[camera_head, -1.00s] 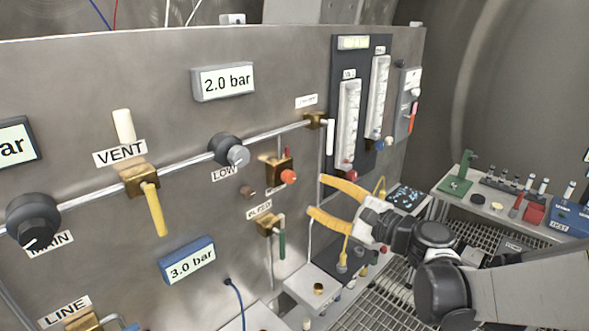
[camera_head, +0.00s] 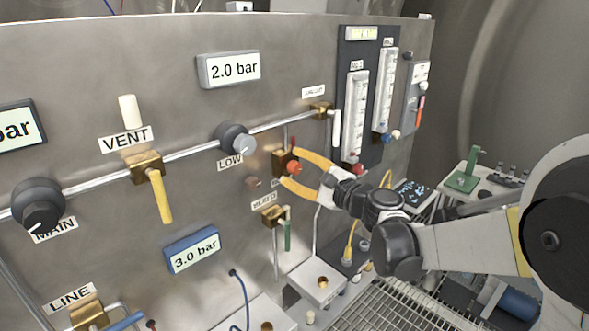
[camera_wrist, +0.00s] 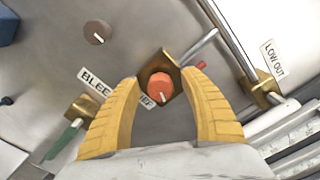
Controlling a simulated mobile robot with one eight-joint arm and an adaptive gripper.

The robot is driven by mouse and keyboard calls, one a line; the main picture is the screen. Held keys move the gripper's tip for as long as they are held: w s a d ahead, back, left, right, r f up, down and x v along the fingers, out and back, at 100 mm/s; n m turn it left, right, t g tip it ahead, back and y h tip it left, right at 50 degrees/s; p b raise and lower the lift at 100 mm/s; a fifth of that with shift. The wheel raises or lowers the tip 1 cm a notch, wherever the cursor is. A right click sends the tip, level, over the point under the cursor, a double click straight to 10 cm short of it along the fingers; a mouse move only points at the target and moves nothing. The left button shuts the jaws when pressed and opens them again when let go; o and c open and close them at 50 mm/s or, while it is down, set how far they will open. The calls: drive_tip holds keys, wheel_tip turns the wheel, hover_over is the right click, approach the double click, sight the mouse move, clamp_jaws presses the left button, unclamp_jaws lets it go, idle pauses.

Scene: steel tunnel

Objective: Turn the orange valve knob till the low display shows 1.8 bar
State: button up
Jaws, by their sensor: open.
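The orange valve knob (camera_head: 294,168) sits on a brass block on the steel panel, right of the LOW regulator. In the wrist view the orange knob (camera_wrist: 160,87) shows a white pointer mark and lies beyond and between my fingertips. My gripper (camera_head: 290,168) has two yellow fingers spread open on either side of the knob; I cannot tell that either finger touches it. The upper display (camera_head: 229,70), above the LOW regulator (camera_head: 236,141), reads 2.0 bar. A blue-framed lower display (camera_head: 192,250) reads 3.0 bar.
A brass block with a green lever (camera_head: 287,230) is just below the knob. Flow meters (camera_head: 355,115) stand to the right. A yellow VENT lever (camera_head: 159,195) and the MAIN regulator (camera_head: 38,203) are at left. A grey box (camera_head: 318,285) stands below my gripper.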

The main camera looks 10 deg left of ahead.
clamp_jaws()
drive_tip(key=shift+n, duration=0.3)
drive_tip(key=n, duration=0.3)
drive_tip(key=shift+n, duration=2)
